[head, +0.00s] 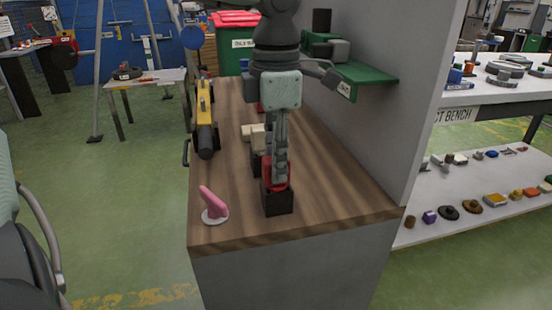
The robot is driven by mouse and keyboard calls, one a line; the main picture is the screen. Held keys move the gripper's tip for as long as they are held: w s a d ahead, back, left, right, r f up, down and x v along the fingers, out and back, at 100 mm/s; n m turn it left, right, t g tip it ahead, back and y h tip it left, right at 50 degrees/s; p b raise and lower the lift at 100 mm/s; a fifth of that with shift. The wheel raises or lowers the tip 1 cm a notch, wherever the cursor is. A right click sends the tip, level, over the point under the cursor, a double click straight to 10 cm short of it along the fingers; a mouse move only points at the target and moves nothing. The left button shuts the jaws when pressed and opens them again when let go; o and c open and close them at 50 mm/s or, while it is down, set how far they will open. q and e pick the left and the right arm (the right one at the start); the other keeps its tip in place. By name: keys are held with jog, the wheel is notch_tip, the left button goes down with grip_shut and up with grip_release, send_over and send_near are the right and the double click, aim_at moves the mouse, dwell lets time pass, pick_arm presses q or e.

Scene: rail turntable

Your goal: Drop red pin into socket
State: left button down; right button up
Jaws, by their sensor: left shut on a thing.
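My left gripper (279,168) points down over the front part of the wooden bench top and is shut on the red pin (270,184). The fingers cover much of the pin; red shows around the fingertips. Directly below is a dark, square block (278,203), which looks like the socket, standing on the bench. The pin's lower end is hidden at the block's top, so I cannot tell how deep it sits. My right gripper is not in view.
A pink peg on a white round base (212,207) stands at the bench's (330,196) front left. A yellow and black tool (204,118) lies along the left edge. Beige blocks (256,134) stand behind the gripper. A grey wall (400,120) with a green shelf (362,73) bounds the right.

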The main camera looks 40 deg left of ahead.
pick_arm(q)
jog(key=shift+r, duration=0.6)
dwell(0.5)
jog(key=shift+r+p, duration=0.15)
jog(key=shift+p, duration=0.15)
jog(key=shift+r+p, duration=1.6)
jog(key=shift+r, duration=1.35)
jog(key=shift+r, duration=0.15)
jog(key=shift+r+p, duration=0.8)
jog(key=shift+r, duration=1.55)
